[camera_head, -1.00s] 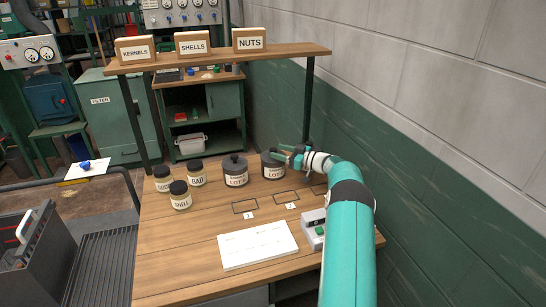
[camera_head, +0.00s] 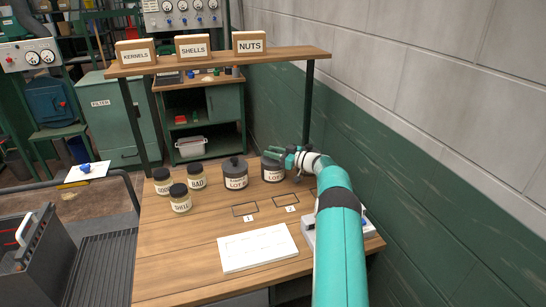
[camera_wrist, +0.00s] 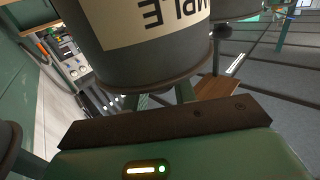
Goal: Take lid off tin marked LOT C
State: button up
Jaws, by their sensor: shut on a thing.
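The right-hand grey tin (camera_head: 273,174) stands at the back of the wooden bench. Its pale label starts with LOT; the letter after it is too small to read. My gripper (camera_head: 284,154) is at the top of this tin, with its fingers shut on the lid's knob, which they mostly hide. In the wrist view the fingers (camera_wrist: 163,97) meet the dark lid (camera_wrist: 160,80) of a tin whose upside-down label (camera_wrist: 150,22) shows part of SAMPLE. I cannot tell whether the lid is seated or slightly raised. A second grey tin with a knobbed lid (camera_head: 235,172) stands to its left.
Several black-lidded jars (camera_head: 180,199) stand at the left. Outlined rectangles (camera_head: 286,200) mark bare bench before the tins. A shelf (camera_head: 220,61) with labelled boxes spans above the back edge; its post (camera_head: 308,105) is close behind my gripper.

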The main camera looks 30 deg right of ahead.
jog(key=shift+r, duration=0.15)
jog(key=shift+r, duration=0.25)
jog(key=r, duration=0.3)
jog(key=shift+s, duration=0.2)
jog(key=s+a+r, duration=0.5)
jog(key=s+r, duration=0.4)
jog(key=s, duration=0.3)
jog(key=shift+s, duration=0.35)
jog(key=shift+s+a, duration=0.1)
jog(key=shift+a, duration=0.05)
